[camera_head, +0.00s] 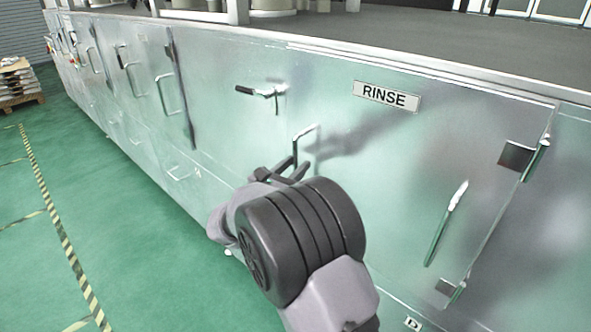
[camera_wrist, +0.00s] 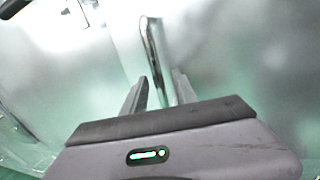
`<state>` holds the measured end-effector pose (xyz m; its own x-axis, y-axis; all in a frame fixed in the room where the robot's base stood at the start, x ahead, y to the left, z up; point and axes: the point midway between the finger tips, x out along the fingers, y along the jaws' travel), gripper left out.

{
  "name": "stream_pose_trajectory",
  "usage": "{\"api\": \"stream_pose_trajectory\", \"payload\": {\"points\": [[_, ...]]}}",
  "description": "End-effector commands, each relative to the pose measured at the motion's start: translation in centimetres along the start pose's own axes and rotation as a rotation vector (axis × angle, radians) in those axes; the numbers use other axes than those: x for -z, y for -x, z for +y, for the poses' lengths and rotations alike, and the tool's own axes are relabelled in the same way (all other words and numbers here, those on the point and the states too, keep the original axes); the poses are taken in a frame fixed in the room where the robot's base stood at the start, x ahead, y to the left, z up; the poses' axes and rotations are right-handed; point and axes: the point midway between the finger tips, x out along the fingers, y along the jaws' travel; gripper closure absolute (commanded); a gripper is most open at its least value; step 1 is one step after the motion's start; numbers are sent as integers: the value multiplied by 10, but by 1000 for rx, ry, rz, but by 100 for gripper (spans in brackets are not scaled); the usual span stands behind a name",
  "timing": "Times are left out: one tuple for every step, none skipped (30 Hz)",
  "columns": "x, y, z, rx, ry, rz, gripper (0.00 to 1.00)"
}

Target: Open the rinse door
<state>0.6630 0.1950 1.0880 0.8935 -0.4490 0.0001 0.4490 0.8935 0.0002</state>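The rinse door (camera_head: 385,150) is a shiny metal panel, flush with the long metal front, with a black-on-white "RINSE" label (camera_head: 387,96). A bar handle (camera_head: 297,148) stands out from its left part. A latch with a dark grip (camera_head: 262,91) sits above and left of the handle, its lever lying roughly level. My gripper (camera_head: 282,173) is at the lower end of the bar handle. In the wrist view, my gripper's two fingers (camera_wrist: 160,88) are apart, with the handle bar (camera_wrist: 154,50) running between them. Narrow gaps seem to show on both sides.
Dark hinges (camera_head: 517,156) are on the door's right edge. A second slanted handle (camera_head: 446,222) is on its right part. More doors with handles (camera_head: 167,94) run off to the left. Green floor (camera_head: 100,190) with a striped line is free; a loaded pallet (camera_head: 18,82) stands far left.

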Motion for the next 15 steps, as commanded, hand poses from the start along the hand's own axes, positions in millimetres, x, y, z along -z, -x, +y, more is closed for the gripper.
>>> {"api": "stream_pose_trajectory", "payload": {"points": [[0, -3, 0, 0, 0, 0, 66], [0, -4, 0, 0, 0, 0, 66], [0, -4, 0, 0, 0, 0, 66], [0, -5, 0, 0, 0, 0, 66], [-1, -5, 0, 0, 0, 0, 66], [-1, -5, 0, 0, -1, 0, 66], [-1, -4, 0, 0, -1, 0, 66], [-1, -4, 0, 0, -1, 0, 66], [-1, -4, 0, 0, -1, 0, 66], [-1, -4, 0, 0, -1, 0, 72], [-1, -4, 0, 0, -1, 0, 77], [-1, -4, 0, 0, -1, 0, 85], [-1, -4, 0, 0, -1, 0, 91], [-1, -4, 0, 0, -1, 0, 97], [-1, -4, 0, 0, -1, 0, 100]]}}
